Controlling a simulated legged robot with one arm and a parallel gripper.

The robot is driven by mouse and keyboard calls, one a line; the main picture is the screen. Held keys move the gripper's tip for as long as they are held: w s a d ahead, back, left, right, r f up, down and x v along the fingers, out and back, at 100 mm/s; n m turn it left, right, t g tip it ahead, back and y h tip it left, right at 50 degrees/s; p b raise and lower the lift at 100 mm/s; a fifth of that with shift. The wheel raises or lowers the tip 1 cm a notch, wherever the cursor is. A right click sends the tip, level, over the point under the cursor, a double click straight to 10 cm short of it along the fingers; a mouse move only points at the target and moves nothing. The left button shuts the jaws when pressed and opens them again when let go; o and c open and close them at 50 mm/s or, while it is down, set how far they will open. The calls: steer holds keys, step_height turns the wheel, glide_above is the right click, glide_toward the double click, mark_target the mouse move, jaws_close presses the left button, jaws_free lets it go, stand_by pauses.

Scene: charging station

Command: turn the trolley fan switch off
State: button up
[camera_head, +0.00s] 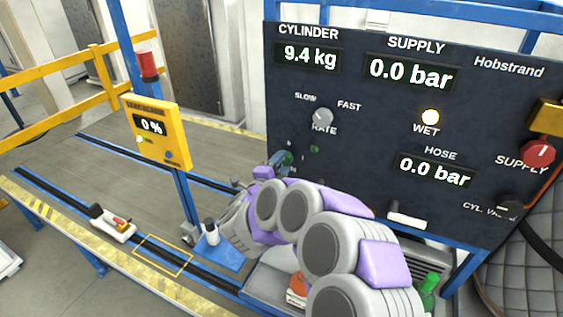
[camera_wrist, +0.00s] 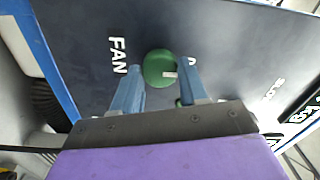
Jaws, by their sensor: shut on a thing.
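The fan switch is a round green knob (camera_wrist: 156,72) with a white mark, on the dark panel beside the word FAN in the wrist view. My gripper (camera_wrist: 159,68) has its two blue fingers on either side of this knob and is shut on it. The white mark points toward the right finger. In the head view my gripper (camera_head: 279,163) is at the lower left of the panel (camera_head: 350,165), where the arm and fingers hide most of the knob and its label.
The panel also carries a grey rate knob (camera_head: 323,117), a lit WET lamp (camera_head: 430,117) and a red supply knob (camera_head: 538,152). A yellow display box (camera_head: 157,132) reading 0 % stands on a blue post to the left. A green bottle (camera_head: 429,290) is low at right.

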steer(key=shift+f, duration=0.3)
steer(key=o, duration=0.7)
steer(key=shift+a, duration=0.1)
steer(key=shift+c, duration=0.2)
steer(key=o, duration=0.4)
steer(key=shift+a, duration=0.2)
steer(key=shift+r, duration=0.1)
steer(key=v, duration=1.7)
steer(key=shift+s, duration=0.15)
steer(key=shift+a+b, duration=0.15)
steer(key=shift+b, duration=0.15)
